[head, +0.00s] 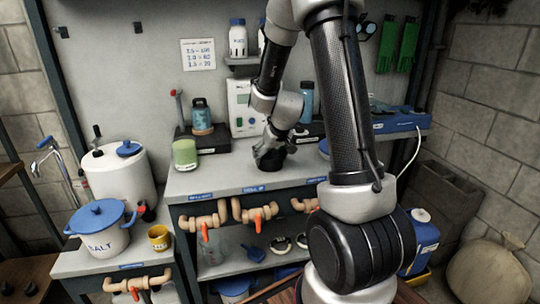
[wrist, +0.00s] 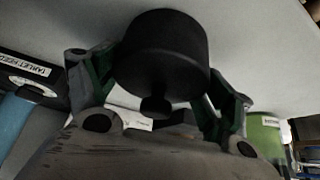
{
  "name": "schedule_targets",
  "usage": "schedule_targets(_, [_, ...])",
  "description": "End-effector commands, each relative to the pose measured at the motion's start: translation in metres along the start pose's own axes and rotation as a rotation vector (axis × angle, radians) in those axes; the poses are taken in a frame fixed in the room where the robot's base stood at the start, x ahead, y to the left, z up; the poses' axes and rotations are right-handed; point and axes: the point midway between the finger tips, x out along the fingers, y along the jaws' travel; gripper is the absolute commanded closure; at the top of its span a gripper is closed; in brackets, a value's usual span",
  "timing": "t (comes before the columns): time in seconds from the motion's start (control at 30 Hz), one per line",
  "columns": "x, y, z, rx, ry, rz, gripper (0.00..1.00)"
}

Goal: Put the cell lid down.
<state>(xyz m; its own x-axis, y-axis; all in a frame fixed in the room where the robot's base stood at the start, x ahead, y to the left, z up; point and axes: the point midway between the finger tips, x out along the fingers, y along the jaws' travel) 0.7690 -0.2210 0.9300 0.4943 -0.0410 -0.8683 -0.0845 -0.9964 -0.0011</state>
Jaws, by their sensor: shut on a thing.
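The cell lid (wrist: 160,55) is a black round cap with a small knob, seen close in the wrist view. My gripper (wrist: 158,95) has a finger on each side of it and is shut on it. In the head view my gripper (head: 271,155) is low over the grey bench top (head: 225,175), near the middle. Whether the lid touches the bench is not clear.
A green cup (head: 185,153) stands left of my gripper. A blue bottle on a dark base (head: 203,138) and a white meter box (head: 243,108) stand behind. Blue labels (head: 254,188) line the bench's front edge. The bench top left and front of my gripper is clear.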

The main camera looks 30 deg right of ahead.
Motion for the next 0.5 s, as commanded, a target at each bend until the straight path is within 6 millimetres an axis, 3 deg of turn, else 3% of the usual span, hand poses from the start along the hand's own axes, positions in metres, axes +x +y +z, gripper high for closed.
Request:
schedule_targets(0.3, [0.0026, 0.0002, 0.0012, 0.001, 0.001, 0.000, 0.43])
schedule_targets(0.33, [0.0025, 0.0001, 0.0010, 0.000, 0.001, 0.000, 0.15])
schedule_targets(0.4, [0.0023, 0.0001, 0.0010, 0.000, 0.001, 0.000, 0.02])
schedule_targets(0.5, [0.0023, 0.0001, 0.0010, 0.000, 0.001, 0.000, 0.00])
